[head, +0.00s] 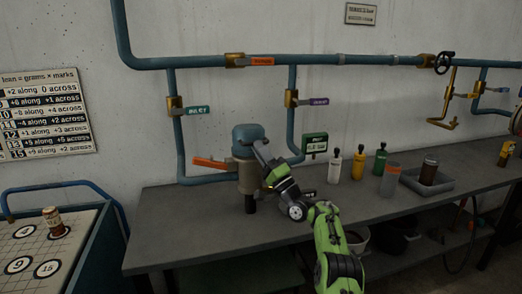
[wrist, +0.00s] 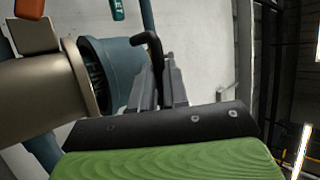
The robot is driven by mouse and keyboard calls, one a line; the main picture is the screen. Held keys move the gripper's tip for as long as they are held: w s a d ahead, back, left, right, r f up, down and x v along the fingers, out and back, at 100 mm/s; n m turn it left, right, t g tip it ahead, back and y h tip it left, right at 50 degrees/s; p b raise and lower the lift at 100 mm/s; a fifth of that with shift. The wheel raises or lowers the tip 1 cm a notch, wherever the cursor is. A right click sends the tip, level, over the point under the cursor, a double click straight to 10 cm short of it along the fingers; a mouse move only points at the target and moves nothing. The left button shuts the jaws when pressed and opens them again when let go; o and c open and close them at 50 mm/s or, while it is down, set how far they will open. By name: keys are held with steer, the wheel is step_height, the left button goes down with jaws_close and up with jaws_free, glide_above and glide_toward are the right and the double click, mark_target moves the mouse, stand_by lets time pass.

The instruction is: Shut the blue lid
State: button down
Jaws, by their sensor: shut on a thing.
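The blue lid (head: 246,132) sits at the top of a tan cylindrical vessel (head: 247,178) on the bench. In the wrist view the lid (wrist: 121,72) shows beside the vessel's tan rim (wrist: 84,78), with a dark ribbed strip between them, so it looks a little ajar. A black bent handle (wrist: 151,42) stands out from the lid. My gripper (head: 262,149) reaches the lid's right side. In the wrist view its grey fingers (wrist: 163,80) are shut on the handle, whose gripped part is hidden.
An orange lever (head: 209,162) sticks out left of the vessel. Blue pipes (head: 180,145) with valves run along the wall behind. Several bottles (head: 358,165) and a grey tray (head: 427,184) stand to the right on the bench (head: 170,225). The bench's front left is clear.

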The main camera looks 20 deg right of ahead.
steer(key=shift+w+f+b, duration=0.15)
steer(key=shift+f+b, duration=0.05)
steer(key=shift+f, duration=0.45)
steer(key=shift+w+f+b, duration=0.15)
steer(key=shift+f+b, duration=0.05)
steer(key=shift+f, duration=0.4)
steer(key=c, duration=1.5)
jaws_free()
steer(key=shift+f, duration=0.1)
steer(key=o, duration=0.3)
steer(key=shift+w+f, duration=0.15)
steer(key=shift+w, duration=0.2)
steer(key=shift+o, duration=0.4)
steer(key=shift+s, duration=0.1)
steer(key=b+v, duration=0.1)
steer(key=v, duration=1.4)
steer(key=shift+s+d, duration=0.15)
steer(key=shift+s, duration=0.15)
